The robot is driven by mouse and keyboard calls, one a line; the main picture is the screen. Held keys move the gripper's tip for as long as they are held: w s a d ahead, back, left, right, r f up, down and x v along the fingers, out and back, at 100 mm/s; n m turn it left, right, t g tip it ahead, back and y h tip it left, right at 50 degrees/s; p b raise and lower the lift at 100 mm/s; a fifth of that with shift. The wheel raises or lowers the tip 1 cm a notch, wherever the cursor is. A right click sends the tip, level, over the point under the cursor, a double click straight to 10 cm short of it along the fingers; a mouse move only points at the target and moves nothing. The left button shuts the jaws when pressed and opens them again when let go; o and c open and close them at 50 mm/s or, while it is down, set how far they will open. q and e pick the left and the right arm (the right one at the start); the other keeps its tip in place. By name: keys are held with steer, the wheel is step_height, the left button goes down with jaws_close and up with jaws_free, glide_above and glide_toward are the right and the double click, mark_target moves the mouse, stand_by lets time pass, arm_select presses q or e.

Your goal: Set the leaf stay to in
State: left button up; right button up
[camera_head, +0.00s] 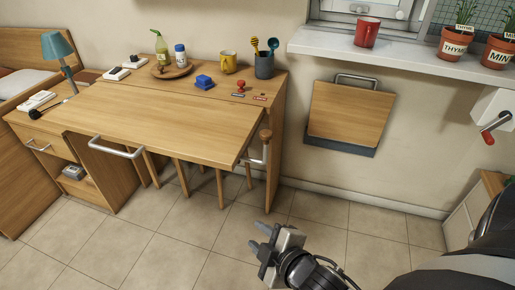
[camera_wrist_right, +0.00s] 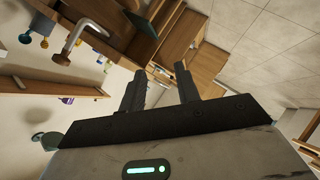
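The wooden desk leaf (camera_head: 165,125) lies level, with a metal bar handle (camera_head: 117,151) on its front edge. At its right end a metal bracket with a brown wooden knob (camera_head: 265,134), which looks like the leaf stay, stands close to the leaf's corner. Small red and dark labels (camera_head: 260,97) lie on the desk top above it; I cannot read them. My right gripper (camera_head: 262,238) is below and in front of the knob, over the floor, apart from it. In the right wrist view its fingers (camera_wrist_right: 160,90) are spread with nothing between them. My left gripper is out of view.
A folded wooden wall panel (camera_head: 350,112) hangs to the right, below the windowsill (camera_head: 400,55). The tiled floor around my gripper is clear.

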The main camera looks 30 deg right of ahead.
steer(key=w+d+n+t+h+b, duration=0.25)
steer(key=d+n, duration=0.35)
steer(key=n, duration=0.4)
steer(key=n+t+h+b, duration=0.2)
steer(key=n+h+b, duration=0.15)
steer(key=n, duration=0.85)
glide_toward(267, 150)
steer(key=x, duration=1)
steer(key=shift+r, duration=0.1)
steer(key=shift+w, duration=0.25)
steer(key=shift+w+d, duration=0.1)
steer(key=shift+w, duration=0.05)
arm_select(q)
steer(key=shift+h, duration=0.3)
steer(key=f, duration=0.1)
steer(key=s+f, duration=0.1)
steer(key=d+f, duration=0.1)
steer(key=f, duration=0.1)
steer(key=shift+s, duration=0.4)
arm_select(e)
jaws_close()
